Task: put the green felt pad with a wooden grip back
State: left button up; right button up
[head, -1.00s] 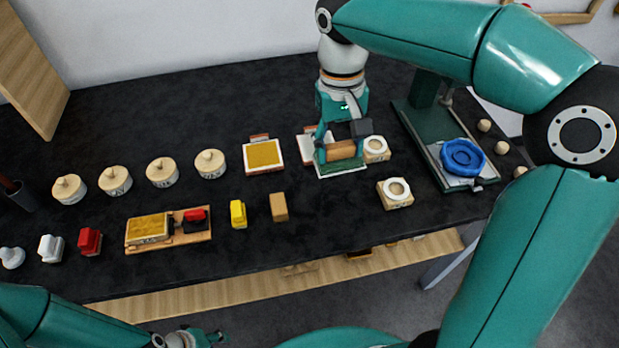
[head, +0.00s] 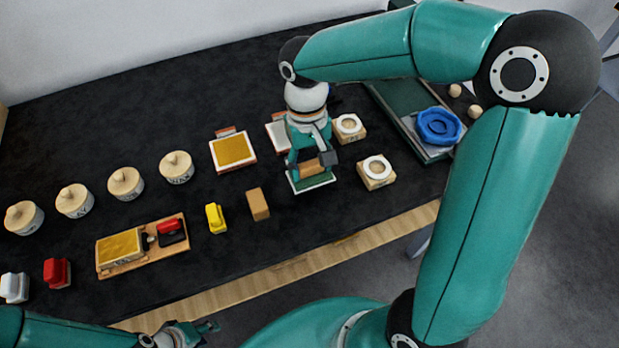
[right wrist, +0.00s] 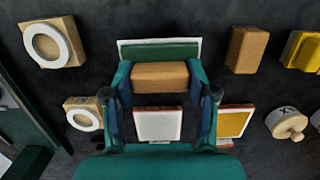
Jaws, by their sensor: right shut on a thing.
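The green felt pad (head: 318,183), with a pale edge, is under my right gripper (head: 312,163). Its wooden grip (right wrist: 160,77) is between the two fingers of my right gripper (right wrist: 160,85), which is shut on it. The green top (right wrist: 160,51) shows beyond the grip in the right wrist view. I cannot tell whether the pad touches the table. It is on the near side of a white-topped framed tray (head: 277,134), left of a ring-topped block (head: 376,171). My left gripper (head: 203,328) is empty at the bottom edge; its finger opening is unclear.
Another ring-topped block (head: 348,128) stands behind. A brown block (head: 257,204) and a yellow piece (head: 215,218) are to the left. A yellow pad tray (head: 233,152) and several lidded pots lie further left.

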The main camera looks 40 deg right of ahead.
aim_at(310, 189)
jog(key=shift+f, duration=2.75)
jog(key=o, duration=1.5)
jog(key=shift+o, duration=0.2)
jog(key=shift+r, duration=0.15)
jog(key=r, duration=0.4)
jog(key=w+r, duration=0.1)
jog(key=r, duration=0.6)
jog(key=shift+w+d+r, duration=0.15)
jog(key=shift+w+r, duration=0.1)
jog(key=shift+r, duration=0.15)
